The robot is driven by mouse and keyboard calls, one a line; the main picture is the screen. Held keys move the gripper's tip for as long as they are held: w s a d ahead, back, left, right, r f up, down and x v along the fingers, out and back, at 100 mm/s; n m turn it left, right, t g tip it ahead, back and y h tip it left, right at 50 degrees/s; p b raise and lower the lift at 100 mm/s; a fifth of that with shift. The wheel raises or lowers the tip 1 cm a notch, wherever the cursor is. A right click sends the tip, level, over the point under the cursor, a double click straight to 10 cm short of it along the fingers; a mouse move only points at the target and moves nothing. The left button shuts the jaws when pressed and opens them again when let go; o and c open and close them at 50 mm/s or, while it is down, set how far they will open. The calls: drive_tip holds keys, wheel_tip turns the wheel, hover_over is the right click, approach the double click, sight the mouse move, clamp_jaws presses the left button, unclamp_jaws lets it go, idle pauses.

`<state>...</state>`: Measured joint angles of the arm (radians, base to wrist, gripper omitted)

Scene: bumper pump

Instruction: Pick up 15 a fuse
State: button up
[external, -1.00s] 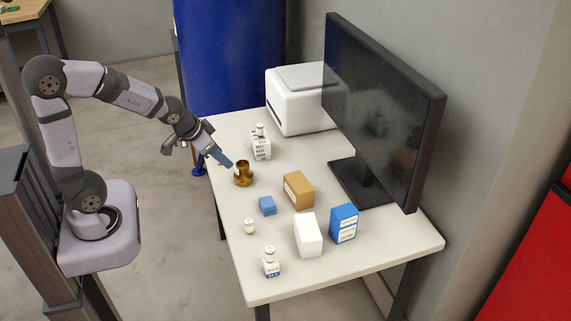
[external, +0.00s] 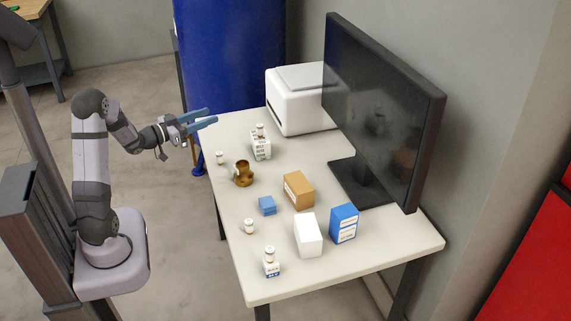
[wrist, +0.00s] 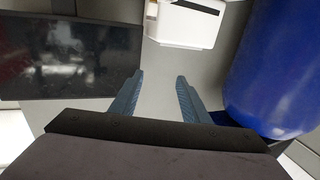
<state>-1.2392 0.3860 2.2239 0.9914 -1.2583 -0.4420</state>
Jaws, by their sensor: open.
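Several small white cylinders that look like fuses show in the external view; their ratings are too small to read. One (external: 220,157) stands near the table's left edge, and another (external: 249,226) stands near the front left. A third (external: 260,130) sits on a white printed box (external: 262,148), and one more (external: 270,252) sits on a white and blue box (external: 271,269). My gripper (external: 212,115) is open and empty, raised by the table's back left edge, apart from all of them. Its blue fingers (wrist: 160,77) are apart in the wrist view, with no fuse in sight there.
A brass fitting (external: 243,175), a blue block (external: 267,206), and brown (external: 299,190), white (external: 308,236) and blue (external: 344,223) boxes stand on the table (external: 290,286). A monitor (external: 385,100) and white printer (external: 298,103) stand behind. A blue barrel (external: 228,60) stands beyond the table.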

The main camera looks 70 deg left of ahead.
sight(215, 158)
wheel_tip(215, 158, down, 17)
drive_tip(key=shift+w+f, duration=0.1)
drive_tip(key=shift+d+p+x, duration=0.1)
drive_tip(key=shift+p+x, duration=0.25)
drive_tip(key=shift+x, duration=1.5)
drive_tip(key=shift+d+p+x, duration=0.15)
drive_tip(key=shift+p+x, duration=0.2)
drive_tip(key=shift+x, duration=1.5)
clamp_jaws()
